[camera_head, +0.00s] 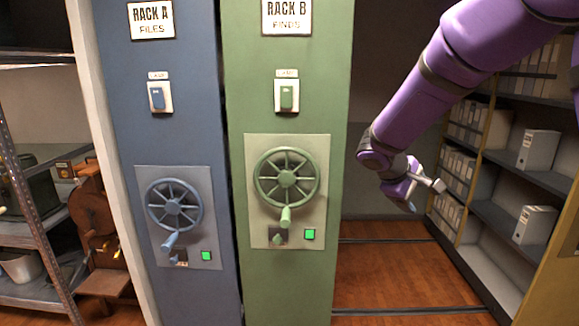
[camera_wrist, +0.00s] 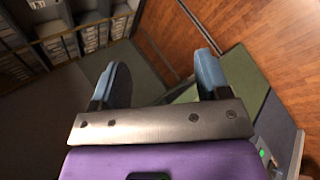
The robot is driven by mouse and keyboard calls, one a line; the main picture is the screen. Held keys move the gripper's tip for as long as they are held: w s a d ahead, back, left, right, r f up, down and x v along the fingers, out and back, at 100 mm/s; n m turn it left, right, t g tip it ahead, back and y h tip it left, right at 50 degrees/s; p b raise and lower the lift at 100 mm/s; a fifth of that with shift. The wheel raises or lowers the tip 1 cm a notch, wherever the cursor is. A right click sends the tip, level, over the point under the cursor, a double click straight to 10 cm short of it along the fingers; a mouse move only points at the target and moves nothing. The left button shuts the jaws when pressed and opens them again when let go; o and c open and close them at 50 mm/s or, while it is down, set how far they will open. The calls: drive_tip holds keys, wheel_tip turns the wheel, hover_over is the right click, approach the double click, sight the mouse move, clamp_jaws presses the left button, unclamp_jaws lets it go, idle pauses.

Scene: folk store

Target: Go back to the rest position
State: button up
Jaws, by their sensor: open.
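My purple arm reaches in from the upper right of the head view, and my gripper (camera_head: 424,197) hangs in the air right of the green rack, in front of the dark aisle. In the wrist view my gripper (camera_wrist: 160,78) shows two blue-grey fingers spread wide apart with nothing between them. It touches nothing that I can see. The green Rack B (camera_head: 287,110) and the blue Rack A (camera_head: 162,110) stand side by side, each with a spoked handwheel.
An open aisle with floor rails (camera_head: 400,240) lies right of Rack B. Shelves with white file boxes (camera_head: 538,150) stand at the right. A metal shelf (camera_head: 45,240) with a pot and a brown machine is at the left. Green lights (camera_head: 309,234) show on both wheel panels.

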drive_tip(key=s+d+r+m+y, duration=0.2)
drive_tip(key=s+r, duration=0.2)
drive_tip(key=s, duration=0.4)
drive_tip(key=s+d+r+m+y, duration=0.25)
drive_tip(key=s+r, duration=0.25)
drive_tip(key=s, duration=0.3)
drive_tip(key=s+a+r+m+t+y, duration=0.1)
drive_tip(key=s+a+y, duration=0.1)
drive_tip(key=s, duration=0.6)
drive_tip(key=s+a+m+t+y, duration=0.1)
drive_tip(key=s+a+m+y, duration=0.1)
drive_tip(key=s, duration=0.6)
drive_tip(key=shift+s+r, duration=0.35)
